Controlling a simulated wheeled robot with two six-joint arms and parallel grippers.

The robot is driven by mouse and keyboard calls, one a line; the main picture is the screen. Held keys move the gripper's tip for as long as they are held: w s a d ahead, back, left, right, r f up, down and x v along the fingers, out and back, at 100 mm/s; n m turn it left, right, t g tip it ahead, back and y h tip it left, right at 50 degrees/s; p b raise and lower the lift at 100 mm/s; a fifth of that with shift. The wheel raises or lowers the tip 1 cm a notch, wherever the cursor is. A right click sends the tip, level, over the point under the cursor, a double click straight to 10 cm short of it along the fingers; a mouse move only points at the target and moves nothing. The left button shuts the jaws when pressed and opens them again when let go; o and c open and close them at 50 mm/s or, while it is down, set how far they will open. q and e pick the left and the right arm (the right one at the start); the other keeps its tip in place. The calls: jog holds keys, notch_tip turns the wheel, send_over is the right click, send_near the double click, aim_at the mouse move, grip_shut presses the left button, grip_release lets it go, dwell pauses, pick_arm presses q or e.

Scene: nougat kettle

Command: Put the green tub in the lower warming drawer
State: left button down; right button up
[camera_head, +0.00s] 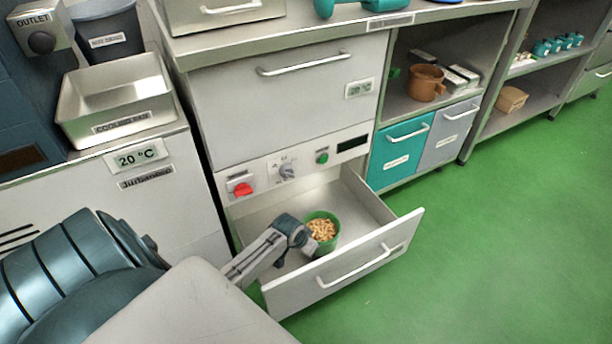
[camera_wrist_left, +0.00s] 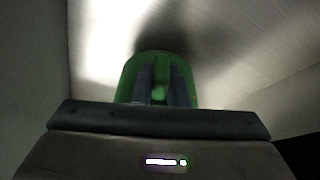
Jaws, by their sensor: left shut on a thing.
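The green tub (camera_head: 333,244), filled with pale nuts, is inside the open lower warming drawer (camera_head: 377,220). My left gripper (camera_head: 306,238) reaches into the drawer from the left and is shut on the tub's left side. In the left wrist view the green tub (camera_wrist_left: 133,72) shows beyond the two dark fingers (camera_wrist_left: 165,88), which are close together on it. Whether the tub's base touches the drawer floor is hard to tell. My right gripper is not in view.
The drawer's front panel with its handle (camera_head: 362,266) stands pulled out over the green floor. Above it is a control panel with a red switch (camera_head: 242,189) and a closed upper drawer (camera_head: 290,100). A cooling bath tray (camera_head: 120,95) sits on the left unit. Open floor lies to the right.

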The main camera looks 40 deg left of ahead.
pick_arm(q)
notch_tip(320, 180, down, 2)
jog(key=shift+f+b, duration=0.2)
jog(key=shift+b, duration=0.15)
jog(key=shift+r, duration=0.1)
jog(key=c, duration=1.8)
grip_release()
jog(key=o, duration=0.4)
jog(key=shift+c, duration=0.2)
